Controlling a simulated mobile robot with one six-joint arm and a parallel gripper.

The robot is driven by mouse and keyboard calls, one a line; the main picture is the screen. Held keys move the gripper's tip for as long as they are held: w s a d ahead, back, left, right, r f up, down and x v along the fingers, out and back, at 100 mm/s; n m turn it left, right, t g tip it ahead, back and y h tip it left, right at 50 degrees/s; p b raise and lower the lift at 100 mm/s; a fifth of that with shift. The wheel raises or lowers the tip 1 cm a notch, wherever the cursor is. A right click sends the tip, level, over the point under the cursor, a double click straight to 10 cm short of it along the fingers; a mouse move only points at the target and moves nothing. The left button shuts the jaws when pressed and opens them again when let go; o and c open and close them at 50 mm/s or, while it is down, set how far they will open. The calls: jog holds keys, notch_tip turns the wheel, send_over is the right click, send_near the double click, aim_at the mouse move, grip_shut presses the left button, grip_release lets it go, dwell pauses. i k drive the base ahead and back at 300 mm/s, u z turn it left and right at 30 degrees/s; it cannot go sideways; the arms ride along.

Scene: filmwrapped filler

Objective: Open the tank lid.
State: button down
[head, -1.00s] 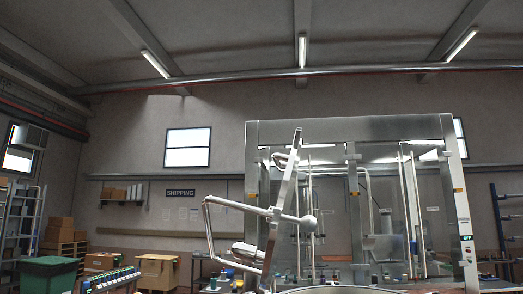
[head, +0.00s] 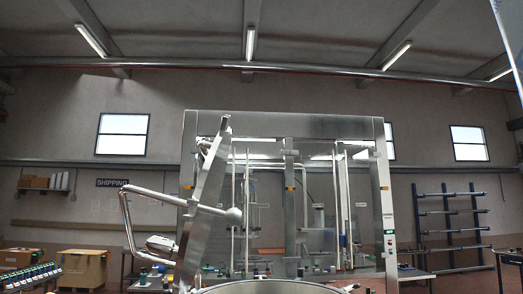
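The tank lid (head: 207,205) stands raised and steeply tilted, seen nearly edge-on, in the lower left of the head view. A bent metal tube handle (head: 128,222) sticks out from its left side, and a rounded knob (head: 235,215) shows at its right. The tank's round metal rim (head: 265,284) shows at the bottom edge, below and to the right of the lid. The tank's inside and most of its body are out of view. My gripper is not in view.
A steel-framed, glass-panelled machine (head: 285,125) stands behind the tank. Cardboard boxes (head: 82,268) and a tray of small bottles (head: 28,278) are at lower left. A dark rack (head: 450,225) stands at right. A pale panel cuts into the upper right corner.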

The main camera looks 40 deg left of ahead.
aim_at(202, 210)
jog(key=u, duration=0.1)
jog(key=i, duration=0.25)
jog(key=u, duration=2.15)
